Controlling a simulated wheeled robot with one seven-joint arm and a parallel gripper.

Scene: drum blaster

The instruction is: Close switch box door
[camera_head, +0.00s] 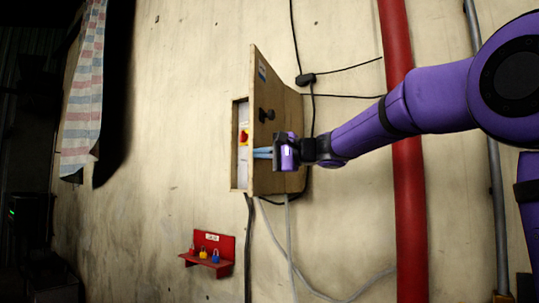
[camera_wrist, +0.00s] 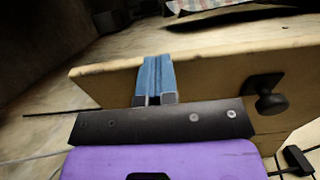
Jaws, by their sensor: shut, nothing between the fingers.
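The switch box door (camera_head: 285,165) is a tan panel standing partly open, its free edge at the left and its outer face toward my arm. A black handle (camera_head: 267,115) sits on that face, also seen in the wrist view (camera_wrist: 265,100). A narrow strip of the switch box (camera_head: 235,165) shows left of the door, with a red knob on yellow (camera_head: 244,137) inside. My gripper (camera_head: 256,152) is shut and empty, its blue fingers together in front of the outer face. In the wrist view, the fingertips (camera_wrist: 155,58) lie near the free edge; contact is unclear.
A red pipe (camera_head: 409,215) runs down the wall behind my arm. Black and grey cables (camera_head: 290,240) hang around the box. A red shelf with padlocks (camera_head: 212,254) is below left. A striped cloth (camera_head: 83,95) hangs at far left. The wall left of the box is clear.

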